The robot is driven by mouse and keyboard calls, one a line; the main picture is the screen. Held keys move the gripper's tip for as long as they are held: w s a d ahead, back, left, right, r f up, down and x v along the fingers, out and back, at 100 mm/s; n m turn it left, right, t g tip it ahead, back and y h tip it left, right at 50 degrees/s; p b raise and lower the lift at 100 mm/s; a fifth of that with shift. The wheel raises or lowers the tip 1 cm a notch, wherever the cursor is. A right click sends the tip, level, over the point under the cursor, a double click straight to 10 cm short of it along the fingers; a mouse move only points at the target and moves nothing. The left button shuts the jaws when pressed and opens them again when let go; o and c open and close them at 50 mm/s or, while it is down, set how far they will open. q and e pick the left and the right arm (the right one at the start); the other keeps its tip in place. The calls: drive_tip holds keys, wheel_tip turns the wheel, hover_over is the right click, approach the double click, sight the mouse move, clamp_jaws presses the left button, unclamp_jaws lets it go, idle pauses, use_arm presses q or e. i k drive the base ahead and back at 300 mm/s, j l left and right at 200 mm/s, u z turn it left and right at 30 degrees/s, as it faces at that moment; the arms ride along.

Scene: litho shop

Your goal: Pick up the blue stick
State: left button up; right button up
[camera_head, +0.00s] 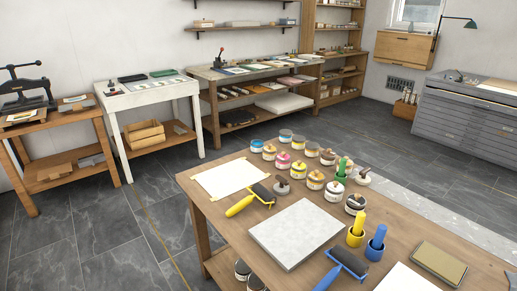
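A blue stick (377,239) stands upright near the front right of the wooden worktable (217,209), with a wider blue part around its lower end. A similar yellow stick (357,225) stands just behind it to the left, and a green one (341,168) stands farther back among the jars. A blue-handled roller (343,267) lies just in front of the blue stick, to its left. Neither of my grippers shows in this view.
A pale stone slab (299,233), a yellow-handled roller (250,199) and a white sheet (229,178) lie on the worktable. Several ink jars (334,190) stand behind the sticks. An olive block (438,263) lies to the right. Open grey floor (160,225) lies left of the table.

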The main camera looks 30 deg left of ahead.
sight(380, 234)
drive_tip(key=j+z, duration=0.2)
drive_tip(key=z, duration=0.2)
drive_tip(key=j+z, duration=0.2)
drive_tip(key=z, duration=0.15)
drive_tip(key=j+z, duration=0.2)
drive_tip(key=z, duration=0.2)
